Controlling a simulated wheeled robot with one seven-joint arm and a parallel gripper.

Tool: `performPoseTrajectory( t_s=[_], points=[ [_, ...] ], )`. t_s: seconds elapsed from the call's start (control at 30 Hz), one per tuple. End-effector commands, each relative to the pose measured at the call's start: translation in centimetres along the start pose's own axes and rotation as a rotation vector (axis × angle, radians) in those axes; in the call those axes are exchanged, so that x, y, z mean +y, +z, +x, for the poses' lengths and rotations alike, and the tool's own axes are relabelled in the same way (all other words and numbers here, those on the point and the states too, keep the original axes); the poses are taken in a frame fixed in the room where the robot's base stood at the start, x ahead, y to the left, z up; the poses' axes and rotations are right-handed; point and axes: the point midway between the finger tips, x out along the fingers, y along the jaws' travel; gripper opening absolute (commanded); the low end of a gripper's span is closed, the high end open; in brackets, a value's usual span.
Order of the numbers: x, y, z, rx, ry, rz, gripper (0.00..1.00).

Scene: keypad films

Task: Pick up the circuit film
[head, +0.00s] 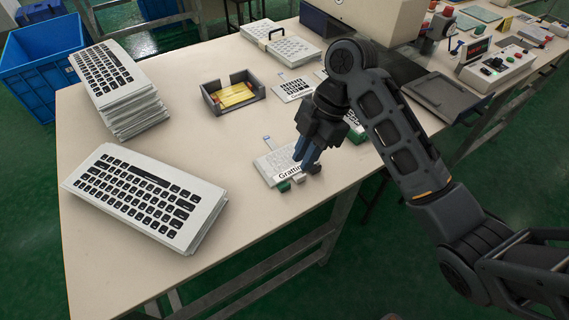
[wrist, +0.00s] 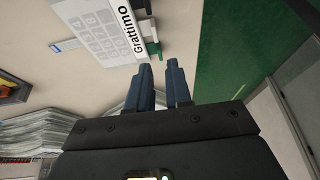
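A pale grey film (head: 268,168) with a printed key grid and a white "Grattimo" label lies near the table's front edge. It also shows at the top of the wrist view (wrist: 92,38). No visible mark names it as the circuit film. My gripper (head: 307,160) points down over its right end in the head view and hides part of it. In the wrist view, the two blue fingers (wrist: 160,80) are apart with nothing between them, beside the label and the green block. Their height above the table is hard to tell.
Small green and grey blocks (head: 284,187) sit at the film's front end, close to the table edge. A dark tray (head: 214,106) holds yellow sheets. Another labelled film (head: 293,88) lies behind. Keyboard-printed stacks (head: 112,90) (head: 150,197) stand at left. The table between is clear.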

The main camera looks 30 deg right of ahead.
Motion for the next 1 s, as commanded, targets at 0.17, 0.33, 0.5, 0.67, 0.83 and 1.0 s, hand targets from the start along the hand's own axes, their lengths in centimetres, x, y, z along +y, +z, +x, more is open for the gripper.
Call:
performPoseTrajectory(
  t_s=[0.17,0.33,0.5,0.67,0.83,1.0],
  points=[
    [0.0,0.0,2.2,0.003,0.0,0.001,0.19],
    [0.1,-0.1,3.9,0.003,-0.001,0.004,0.19],
    [0.2,-0.1,6.3,0.003,0.001,0.004,0.19],
    [0.2,-0.1,7.2,0.002,0.003,0.003,0.19],
    [0.2,-0.1,7.3,0.002,0.003,0.003,0.19],
    [0.2,-0.1,7.3,0.002,0.003,0.003,0.06]
  ],
)
